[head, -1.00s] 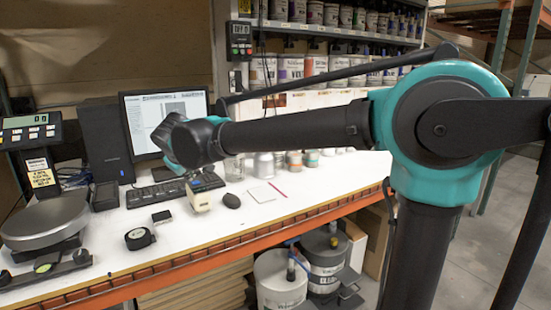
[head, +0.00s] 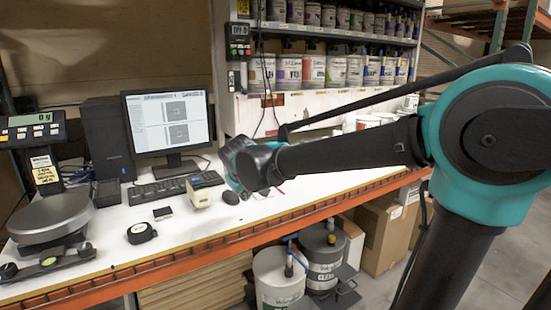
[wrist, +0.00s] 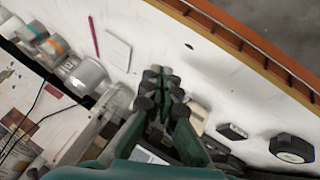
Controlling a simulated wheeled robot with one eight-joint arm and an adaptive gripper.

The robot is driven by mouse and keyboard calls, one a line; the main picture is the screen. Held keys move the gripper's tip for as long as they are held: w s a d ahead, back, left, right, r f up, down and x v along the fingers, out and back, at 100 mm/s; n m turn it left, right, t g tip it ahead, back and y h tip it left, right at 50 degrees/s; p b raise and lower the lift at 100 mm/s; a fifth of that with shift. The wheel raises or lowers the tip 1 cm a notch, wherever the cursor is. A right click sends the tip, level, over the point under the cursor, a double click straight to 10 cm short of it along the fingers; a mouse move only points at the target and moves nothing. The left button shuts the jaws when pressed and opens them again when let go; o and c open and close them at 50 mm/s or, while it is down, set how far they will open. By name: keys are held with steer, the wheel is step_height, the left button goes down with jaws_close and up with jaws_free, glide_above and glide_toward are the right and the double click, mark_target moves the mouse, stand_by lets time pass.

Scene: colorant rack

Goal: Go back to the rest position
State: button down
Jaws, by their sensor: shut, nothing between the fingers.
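My gripper (wrist: 159,92) shows in the wrist view with its fingers together, shut and empty, above the white bench top. In the head view my arm reaches left across the bench, and its wrist end hangs above the bench right of the monitor; the fingertips are hidden there. The white bench (head: 105,229) with an orange front edge lies below my arm. No object is held.
A scale (head: 50,217) stands at the bench's left. A monitor (head: 168,124), keyboard (head: 170,190), tape measure (head: 141,233) and cream block-shaped item (head: 198,193) are on the bench. Cans (head: 335,71) fill the back shelves. Buckets (head: 278,278) stand below.

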steer(key=s+d+f+m+g, duration=0.1)
steer(key=s+d+f+m, duration=0.1)
steer(key=s+d+f, duration=0.45)
steer(key=s+d+f+m+g, duration=0.1)
steer(key=d+f+m, duration=0.15)
steer(key=d, duration=0.75)
steer(key=s+d+f+m+g, duration=0.1)
steer(key=s+d+f+m, duration=0.1)
steer(key=s+d+f, duration=0.35)
steer(key=s+d+f+m, duration=0.2)
steer(key=s+d+f, duration=0.4)
steer(key=s, duration=0.1)
steer(key=shift+d, duration=0.35)
steer(key=shift+w, duration=0.1)
